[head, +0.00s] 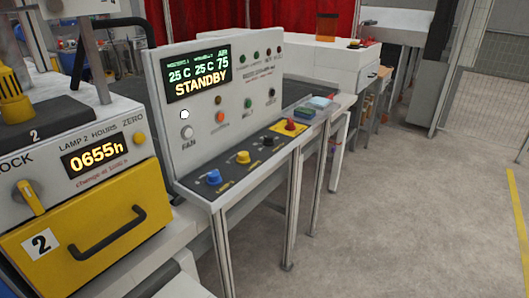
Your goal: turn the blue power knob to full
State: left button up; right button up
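The blue knob (214,177) sits at the near left end of the dark sloping control strip (230,187) on the white console (165,150). Its label is too small to read, and I cannot tell its setting. A yellow knob (243,157), a black knob (267,140) and a red knob (290,126) follow along the strip to the right. The display (197,81) above reads STANDBY. Neither of my grippers is in view, and nothing touches the blue knob.
A lamp unit with a yellow drawer (75,238) and black handle (108,232) stands close on the left; its display (95,156) reads 0655h. A FAN knob (187,132) is on the console's upright panel. Metal legs (290,215) stand below. The grey floor (410,200) at right is clear.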

aim_at(214, 177)
jog(key=i+l+z, duration=0.35)
jog(key=i+l, duration=0.3)
jog(key=i, duration=0.1)
